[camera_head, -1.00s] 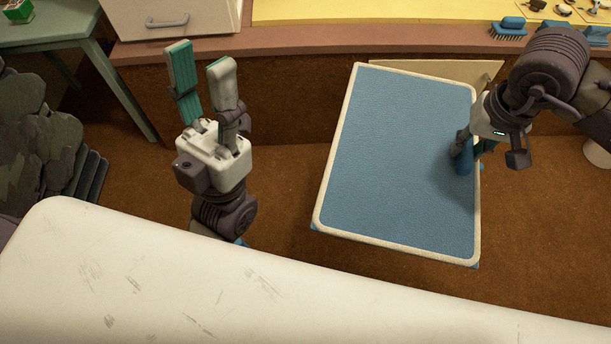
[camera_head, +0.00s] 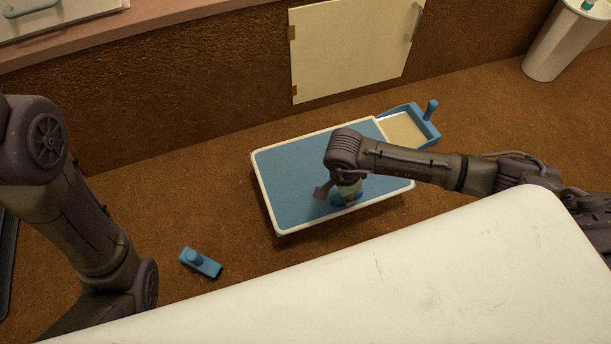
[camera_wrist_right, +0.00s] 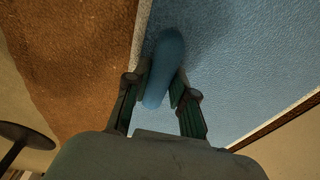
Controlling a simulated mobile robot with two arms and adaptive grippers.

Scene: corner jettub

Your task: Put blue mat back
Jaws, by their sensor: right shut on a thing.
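The blue mat (camera_head: 285,185) is a stiff blue panel with a cream border and a blue handle. In the head view it appears low over the brown floor, overlapping a blue frame or tray (camera_head: 428,130) at its far right corner; I cannot tell whether it touches. My right gripper (camera_head: 346,198) is over the mat's near right part, mostly hidden by its own wrist. In the right wrist view, the right gripper (camera_wrist_right: 160,88) is shut on the blue handle (camera_wrist_right: 165,55), with the mat surface (camera_wrist_right: 235,60) beyond. My left arm shows at left, but its gripper is hidden.
A small blue piece with a knob (camera_head: 201,262) lies on the floor left of the mat. A cream cupboard door (camera_head: 355,45) is behind, and a white bin (camera_head: 562,42) stands at far right. Brown floor (camera_head: 490,110) is clear between them.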

